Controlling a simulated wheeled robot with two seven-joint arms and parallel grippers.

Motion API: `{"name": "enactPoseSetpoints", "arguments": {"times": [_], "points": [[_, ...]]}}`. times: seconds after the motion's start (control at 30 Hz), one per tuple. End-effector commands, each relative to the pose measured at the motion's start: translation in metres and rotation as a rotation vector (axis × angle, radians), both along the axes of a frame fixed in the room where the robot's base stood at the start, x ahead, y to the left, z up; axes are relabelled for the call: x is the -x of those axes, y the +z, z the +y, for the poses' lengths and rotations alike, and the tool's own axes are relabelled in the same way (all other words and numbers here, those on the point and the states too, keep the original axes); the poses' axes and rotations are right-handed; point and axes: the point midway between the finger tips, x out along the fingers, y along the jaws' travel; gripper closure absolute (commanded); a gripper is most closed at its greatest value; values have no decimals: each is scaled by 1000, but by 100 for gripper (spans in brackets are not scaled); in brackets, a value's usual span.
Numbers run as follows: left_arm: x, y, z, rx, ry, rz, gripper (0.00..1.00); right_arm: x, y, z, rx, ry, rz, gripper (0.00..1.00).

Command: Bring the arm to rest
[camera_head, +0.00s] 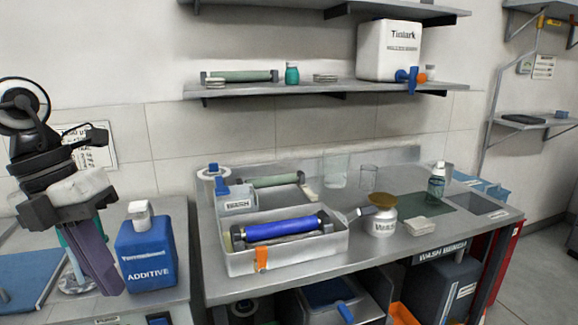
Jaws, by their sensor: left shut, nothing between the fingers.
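My left gripper (108,285) hangs at the far left with its fingers pointing down. Its fingers are together and hold nothing. It is over the left counter, just left of a blue ADDITIVE container (148,255) with a white cap. I cannot tell whether it touches the container. The gripper partly hides a teal-and-clear item (72,277) behind it. My right gripper does not show.
A wash bench (400,255) carries a tray (290,262) with a blue roller (270,231), a white jar (381,222) and a bottle (436,185). A shelf (330,88) above holds a white Tinlark tank (388,50). A blue mat (30,275) lies at far left.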

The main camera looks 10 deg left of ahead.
Motion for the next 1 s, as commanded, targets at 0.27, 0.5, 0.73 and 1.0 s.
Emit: {"name": "enactPoseSetpoints", "arguments": {"times": [0.27,0.5,0.73,1.0], "points": [[-18,-36,-19,352,130,-46,100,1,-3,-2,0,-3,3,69],[-48,-81,-26,819,453,-116,100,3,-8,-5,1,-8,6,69],[-67,-156,-4,1194,974,-152,100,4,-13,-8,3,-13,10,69],[-30,-300,2,1359,1719,-40,100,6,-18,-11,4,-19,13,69]]}}
